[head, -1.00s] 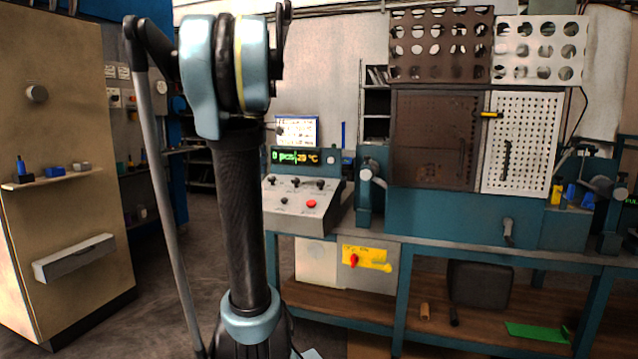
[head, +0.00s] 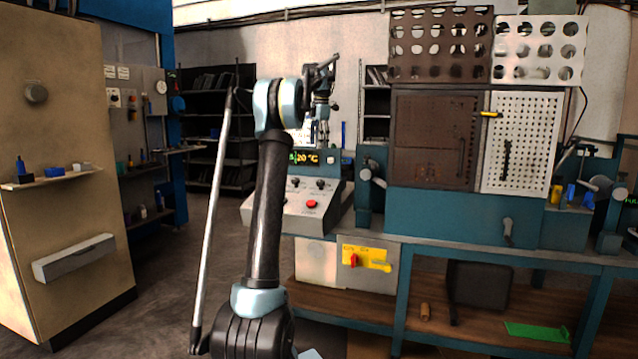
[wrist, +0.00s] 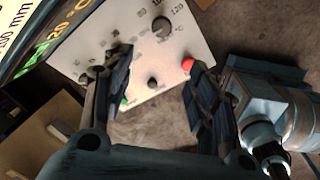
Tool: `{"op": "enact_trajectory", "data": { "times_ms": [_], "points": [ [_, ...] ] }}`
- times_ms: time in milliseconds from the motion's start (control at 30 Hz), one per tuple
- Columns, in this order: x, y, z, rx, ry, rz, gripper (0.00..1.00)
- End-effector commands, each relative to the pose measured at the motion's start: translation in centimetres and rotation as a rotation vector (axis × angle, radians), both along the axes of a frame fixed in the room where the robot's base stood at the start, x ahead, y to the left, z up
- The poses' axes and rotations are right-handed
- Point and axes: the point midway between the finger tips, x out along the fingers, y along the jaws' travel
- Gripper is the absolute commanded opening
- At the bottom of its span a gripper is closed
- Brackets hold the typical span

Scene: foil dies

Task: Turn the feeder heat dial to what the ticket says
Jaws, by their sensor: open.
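The sloped grey control panel (head: 300,212) stands at the left end of the bench. In the wrist view, a dark round dial (wrist: 162,27) has a printed scale with "100", "120" and "°C" around it. It looks like the rightmost panel knob (head: 320,184) in the head view. The display (head: 305,158) behind the panel shows "20 °C", partly covered by my arm. My gripper (wrist: 160,75) is open and empty above the panel, its fingers spread either side of the view's middle, apart from the dial. I cannot make out a ticket; a bright screen behind is mostly hidden by my wrist.
A red button (wrist: 187,65) and a smaller dark knob (wrist: 152,83) sit near the dial. A blue-green machine (head: 440,215) with a lever stands right of the panel. A yellow plate with a red switch (head: 353,260) is below. Floor left of the bench is clear.

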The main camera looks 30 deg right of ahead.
Motion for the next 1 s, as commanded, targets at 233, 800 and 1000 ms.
{"op": "enact_trajectory", "data": {
  "times_ms": [233, 800, 1000],
  "points": [
    [0.1, -1.8, -0.6, -0.002, 0.001, 0.036, 0.53],
    [1.0, -1.7, -9.3, -0.002, 0.001, 0.036, 0.53],
    [1.3, -1.8, -12.8, -0.002, 0.001, 0.036, 0.53]
  ]
}}
